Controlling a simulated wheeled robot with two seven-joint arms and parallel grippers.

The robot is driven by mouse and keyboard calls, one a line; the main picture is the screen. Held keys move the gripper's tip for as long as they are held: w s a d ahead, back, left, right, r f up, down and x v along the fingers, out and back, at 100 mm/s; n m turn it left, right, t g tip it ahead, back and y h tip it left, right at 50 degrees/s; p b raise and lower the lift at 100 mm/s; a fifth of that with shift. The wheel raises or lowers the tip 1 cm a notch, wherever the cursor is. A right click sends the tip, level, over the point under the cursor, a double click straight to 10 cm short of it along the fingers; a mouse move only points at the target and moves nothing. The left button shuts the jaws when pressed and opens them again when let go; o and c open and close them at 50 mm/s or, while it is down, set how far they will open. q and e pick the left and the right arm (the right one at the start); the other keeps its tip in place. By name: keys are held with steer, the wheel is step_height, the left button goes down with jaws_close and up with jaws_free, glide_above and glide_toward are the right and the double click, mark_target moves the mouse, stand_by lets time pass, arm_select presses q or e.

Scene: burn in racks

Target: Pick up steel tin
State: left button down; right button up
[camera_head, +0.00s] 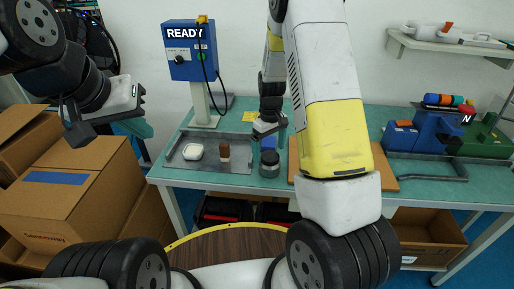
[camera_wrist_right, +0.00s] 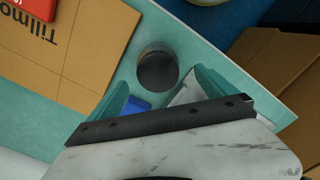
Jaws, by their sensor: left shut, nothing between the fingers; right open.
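The steel tin (camera_head: 270,164), a short dark grey cylinder, stands upright on the teal bench, right of the metal tray. In the right wrist view the tin (camera_wrist_right: 157,68) lies just ahead of the fingertips. My right gripper (camera_head: 270,130) is above the bench behind the tin. In the wrist view my right gripper's (camera_wrist_right: 160,84) teal fingers are spread apart with the tin ahead of them, not gripped. My left gripper (camera_head: 138,126) is shut and empty, off to the left over the cardboard boxes.
A metal tray (camera_head: 217,165) holds a white dish (camera_head: 193,151) and a brown-and-white item (camera_head: 224,152). A cardboard sheet (camera_wrist_right: 75,40) lies nearby. A blue READY box (camera_head: 190,50) stands behind; blue and green devices are right.

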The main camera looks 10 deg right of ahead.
mark_target(270, 156)
steer(key=f, duration=0.6)
steer(key=shift+s+d+f, duration=0.1)
steer(key=shift+d+f, duration=0.15)
steer(key=shift+f, duration=0.05)
steer(key=c, duration=1.6)
steer(key=shift+o, duration=0.2)
steer(key=shift+r, duration=0.1)
